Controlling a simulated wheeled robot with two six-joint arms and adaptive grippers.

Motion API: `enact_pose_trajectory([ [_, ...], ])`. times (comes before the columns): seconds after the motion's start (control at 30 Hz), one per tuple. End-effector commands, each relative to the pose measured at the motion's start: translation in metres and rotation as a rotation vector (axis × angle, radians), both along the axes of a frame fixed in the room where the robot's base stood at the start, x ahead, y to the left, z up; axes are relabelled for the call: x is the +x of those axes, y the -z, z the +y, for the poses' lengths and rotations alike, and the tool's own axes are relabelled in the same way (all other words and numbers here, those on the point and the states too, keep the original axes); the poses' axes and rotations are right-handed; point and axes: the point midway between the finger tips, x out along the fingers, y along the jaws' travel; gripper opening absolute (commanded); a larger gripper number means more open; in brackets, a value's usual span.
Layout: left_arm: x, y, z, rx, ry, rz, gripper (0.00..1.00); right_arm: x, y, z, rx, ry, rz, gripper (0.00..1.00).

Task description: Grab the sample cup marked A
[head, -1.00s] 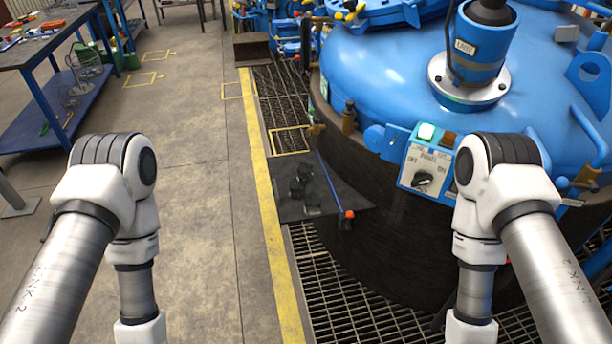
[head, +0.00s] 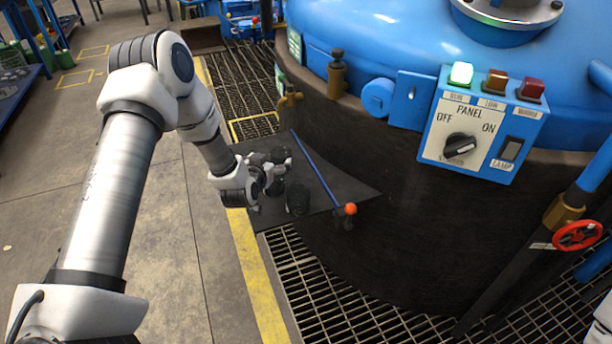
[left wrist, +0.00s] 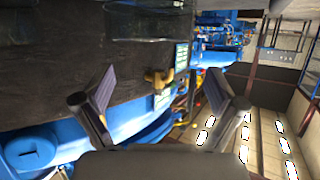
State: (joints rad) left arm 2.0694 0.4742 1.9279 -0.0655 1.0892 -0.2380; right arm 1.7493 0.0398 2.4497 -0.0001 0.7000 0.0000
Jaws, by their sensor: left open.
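Several small dark cups stand on a dark plate (head: 345,185) beside the furnace. One cup (head: 297,198) is clear of my fingers in the head view, and others are close to or partly behind my left gripper. No letter on any cup is legible, so I cannot tell which is A. My left gripper (head: 272,174) is over the left part of the plate, open, with nothing seen between its fingers. In the left wrist view its two fingers (left wrist: 162,88) are spread, and a clear glass-like vessel (left wrist: 150,22) shows at the top edge. My right gripper is out of view.
A blue rod with an orange ball end (head: 350,209) crosses the plate. The blue-lidded furnace (head: 400,40) carries a control panel (head: 480,125) with a lit green lamp. A brass tap (head: 290,97) sticks out behind the plate. Floor grating (head: 350,300) lies in front.

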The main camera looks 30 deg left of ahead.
Motion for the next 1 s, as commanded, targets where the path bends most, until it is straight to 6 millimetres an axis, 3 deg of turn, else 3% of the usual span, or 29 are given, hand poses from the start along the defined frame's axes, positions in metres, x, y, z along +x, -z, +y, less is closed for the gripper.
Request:
enact_pose_trajectory([
  [0.03, 0.001, 0.009, 0.002, -0.003, -0.006, -0.011, 0.95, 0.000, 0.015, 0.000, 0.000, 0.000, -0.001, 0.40],
  [0.27, 0.022, 0.012, 0.007, -0.002, -0.005, -0.019, 0.95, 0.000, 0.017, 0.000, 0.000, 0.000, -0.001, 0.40],
  [0.6, 0.068, 0.038, 0.014, -0.003, -0.005, -0.018, 0.95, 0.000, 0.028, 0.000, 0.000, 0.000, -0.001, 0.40],
  [0.83, 0.072, 0.038, 0.015, -0.005, -0.004, -0.016, 0.95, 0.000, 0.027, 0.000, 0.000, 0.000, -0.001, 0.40],
  [0.87, 0.072, 0.038, 0.015, -0.005, -0.004, -0.016, 0.91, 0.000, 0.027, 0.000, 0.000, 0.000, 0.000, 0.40],
  [1.0, 0.072, 0.038, 0.015, -0.005, -0.004, -0.016, 0.42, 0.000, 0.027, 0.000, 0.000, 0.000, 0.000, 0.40],
])
